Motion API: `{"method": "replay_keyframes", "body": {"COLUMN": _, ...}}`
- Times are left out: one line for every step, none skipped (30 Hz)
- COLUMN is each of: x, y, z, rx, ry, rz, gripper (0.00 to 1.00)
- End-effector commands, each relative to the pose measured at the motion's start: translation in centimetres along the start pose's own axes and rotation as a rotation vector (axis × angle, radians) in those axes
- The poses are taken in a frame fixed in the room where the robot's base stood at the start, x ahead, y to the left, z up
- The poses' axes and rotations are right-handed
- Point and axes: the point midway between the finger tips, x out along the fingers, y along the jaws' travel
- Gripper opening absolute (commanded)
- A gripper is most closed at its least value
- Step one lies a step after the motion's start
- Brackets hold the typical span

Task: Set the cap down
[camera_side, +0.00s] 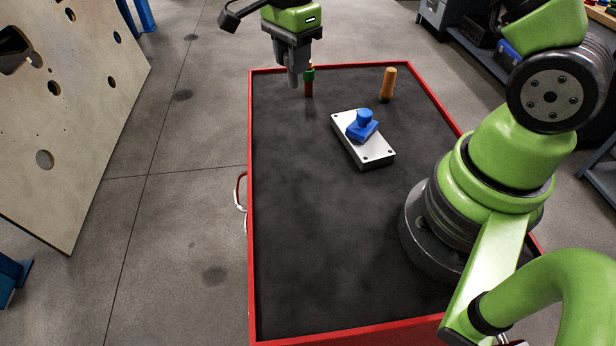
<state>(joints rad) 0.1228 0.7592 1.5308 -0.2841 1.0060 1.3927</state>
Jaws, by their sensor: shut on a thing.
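My gripper (293,80) hangs at the upper middle of the side view, over the far left part of the black table top. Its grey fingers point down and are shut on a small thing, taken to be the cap. The fingers hide most of it, so its shape and colour cannot be told.
A silver plate (377,155) with corner holes lies mid-table, with a blue knobbed block (364,126) on it. An orange cylinder (388,84) with a dark foot stands behind. The red-rimmed table (251,200) is clear at front and left. A holed board (80,110) stands left.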

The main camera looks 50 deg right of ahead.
Motion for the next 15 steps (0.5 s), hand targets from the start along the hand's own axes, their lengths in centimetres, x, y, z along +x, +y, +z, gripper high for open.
{"method": "replay_keyframes", "body": {"x": -0.1, "y": 1.5, "z": 1.7, "rx": -0.076, "ry": -0.001, "rz": 0.001, "gripper": 0.08}}
{"method": "replay_keyframes", "body": {"x": -0.1, "y": 2.4, "z": 2.6, "rx": -0.119, "ry": -0.002, "rz": 0.001, "gripper": 0.08}}
{"method": "replay_keyframes", "body": {"x": -0.1, "y": 3.7, "z": 3.7, "rx": -0.175, "ry": -0.003, "rz": 0.000, "gripper": 0.08}}
{"method": "replay_keyframes", "body": {"x": -0.1, "y": 4.6, "z": 4.4, "rx": -0.214, "ry": -0.004, "rz": 0.000, "gripper": 0.08}}
{"method": "replay_keyframes", "body": {"x": -0.1, "y": 5.5, "z": 5.0, "rx": -0.253, "ry": -0.005, "rz": -0.002, "gripper": 0.08}}
{"method": "replay_keyframes", "body": {"x": -0.1, "y": 6.7, "z": 5.7, "rx": -0.301, "ry": -0.006, "rz": -0.003, "gripper": 0.08}}
{"method": "replay_keyframes", "body": {"x": -0.1, "y": 7.6, "z": 6.2, "rx": -0.334, "ry": -0.007, "rz": -0.003, "gripper": 0.08}}
{"method": "replay_keyframes", "body": {"x": -0.1, "y": 8.4, "z": 6.6, "rx": -0.367, "ry": -0.007, "rz": -0.004, "gripper": 0.08}}
{"method": "replay_keyframes", "body": {"x": -0.1, "y": 9.5, "z": 7.0, "rx": -0.405, "ry": -0.008, "rz": -0.006, "gripper": 0.08}}
{"method": "replay_keyframes", "body": {"x": 0.0, "y": 10.2, "z": 7.3, "rx": -0.430, "ry": -0.009, "rz": -0.006, "gripper": 0.08}}
{"method": "replay_keyframes", "body": {"x": 0.0, "y": 10.8, "z": 7.5, "rx": -0.452, "ry": -0.010, "rz": -0.007, "gripper": 0.08}}
{"method": "replay_keyframes", "body": {"x": 0.0, "y": 11.5, "z": 7.7, "rx": -0.477, "ry": -0.010, "rz": -0.007, "gripper": 0.08}}
{"method": "replay_keyframes", "body": {"x": 0.0, "y": 12.0, "z": 7.8, "rx": -0.495, "ry": -0.010, "rz": -0.009, "gripper": 0.08}}
{"method": "replay_keyframes", "body": {"x": 0.0, "y": 12.4, "z": 7.9, "rx": -0.507, "ry": -0.010, "rz": -0.008, "gripper": 0.08}}
{"method": "replay_keyframes", "body": {"x": 0.1, "y": 12.8, "z": 8.0, "rx": -0.521, "ry": -0.011, "rz": -0.008, "gripper": 0.08}}
